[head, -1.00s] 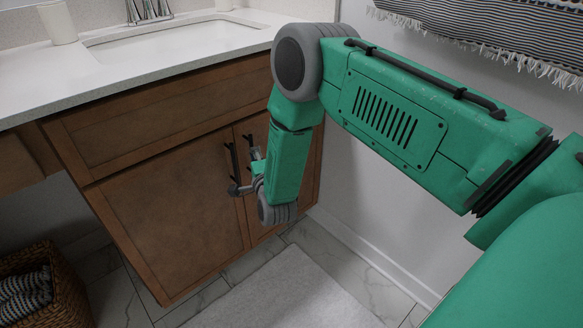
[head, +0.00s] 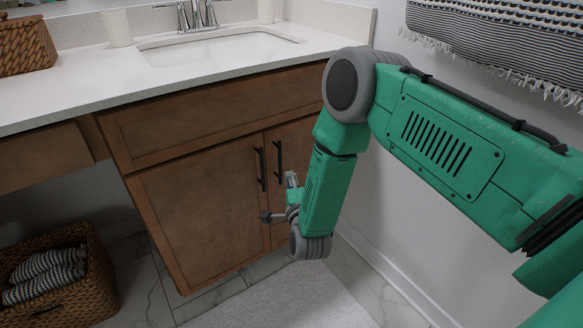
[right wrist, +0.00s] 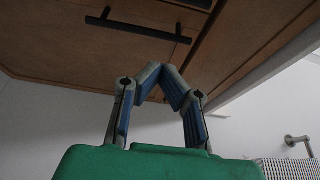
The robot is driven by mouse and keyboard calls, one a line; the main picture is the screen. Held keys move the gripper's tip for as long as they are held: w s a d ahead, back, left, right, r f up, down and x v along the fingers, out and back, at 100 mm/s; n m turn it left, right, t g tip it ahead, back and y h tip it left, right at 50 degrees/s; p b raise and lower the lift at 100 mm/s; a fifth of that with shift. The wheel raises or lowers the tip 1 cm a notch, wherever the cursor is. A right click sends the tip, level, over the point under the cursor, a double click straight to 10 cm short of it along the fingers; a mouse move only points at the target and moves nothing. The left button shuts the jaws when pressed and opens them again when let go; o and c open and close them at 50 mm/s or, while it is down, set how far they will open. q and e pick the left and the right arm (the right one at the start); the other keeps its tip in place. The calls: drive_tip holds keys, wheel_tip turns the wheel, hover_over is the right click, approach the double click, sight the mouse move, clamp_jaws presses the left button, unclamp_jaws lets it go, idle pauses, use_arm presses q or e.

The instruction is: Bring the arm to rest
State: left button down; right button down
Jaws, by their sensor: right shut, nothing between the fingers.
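My right arm (head: 450,150), green with grey joints, reaches in from the right and bends down at its elbow. My right gripper (head: 280,198) hangs low in front of the wooden vanity cabinet (head: 200,215), close to the lower ends of the black door handles (head: 262,170). In the right wrist view the two blue-and-grey fingers (right wrist: 164,70) lean together at their tips, shut and empty. A black handle (right wrist: 138,28) shows beyond them, with no visible contact. The forearm partly hides the right cabinet door. My left gripper is not in view.
The white counter (head: 80,85) with a sink (head: 220,45) lies above the cabinet. A wicker basket with towels (head: 60,285) stands on the floor at left. A striped towel (head: 500,40) hangs at upper right. A light rug (head: 290,300) lies below the gripper.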

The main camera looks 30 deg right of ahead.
drive_tip(key=s+a+f+n+g+y+p, duration=0.2)
drive_tip(key=s+a+n+g+y+p, duration=0.15)
drive_tip(key=s+n, duration=0.5)
drive_tip(key=s+a+f+n+g+y+p, duration=0.25)
drive_tip(key=s+n+g+p, duration=0.25)
drive_tip(key=s, duration=0.6)
drive_tip(key=s+d+r+n+g+p, duration=0.1)
drive_tip(key=s+n+g, duration=0.3)
drive_tip(key=s, duration=0.6)
drive_tip(key=s+d+r+n+g+p, duration=0.1)
drive_tip(key=s+n+g, duration=0.3)
drive_tip(key=s, duration=0.5)
drive_tip(key=shift+s+d+r+n+p, duration=0.35)
drive_tip(key=shift+s+d+r+p, duration=0.05)
drive_tip(key=shift+d+p, duration=0.25)
drive_tip(key=shift+w, duration=0.1)
